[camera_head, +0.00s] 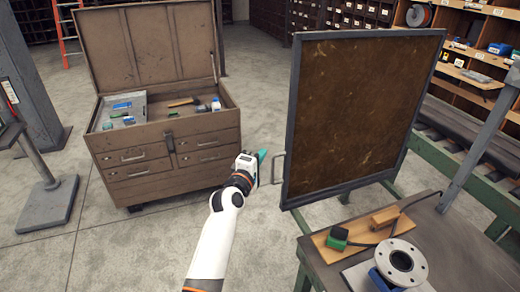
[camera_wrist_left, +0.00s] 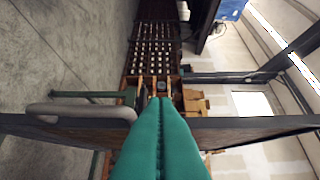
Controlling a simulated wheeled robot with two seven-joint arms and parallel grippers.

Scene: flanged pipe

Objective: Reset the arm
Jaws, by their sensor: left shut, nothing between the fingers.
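My left gripper (camera_head: 262,156) is stretched forward in the middle of the head view, with its teal fingers shut and empty. Its fingertips are near the handle (camera_head: 277,168) on the left edge of the brown framed panel (camera_head: 350,110). I cannot tell for sure whether they touch it. In the left wrist view the teal fingers (camera_wrist_left: 160,130) are pressed together in front of the panel's edge, and the grey handle (camera_wrist_left: 82,111) lies to their left. My right gripper is in neither view.
An open brown tool chest (camera_head: 168,150) stands left of my arm. At the lower right a workbench (camera_head: 470,240) bears a grey flange (camera_head: 402,262), a wooden block and a green item. Shelving (camera_head: 475,60) stands behind the panel. The floor between chest and bench is clear.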

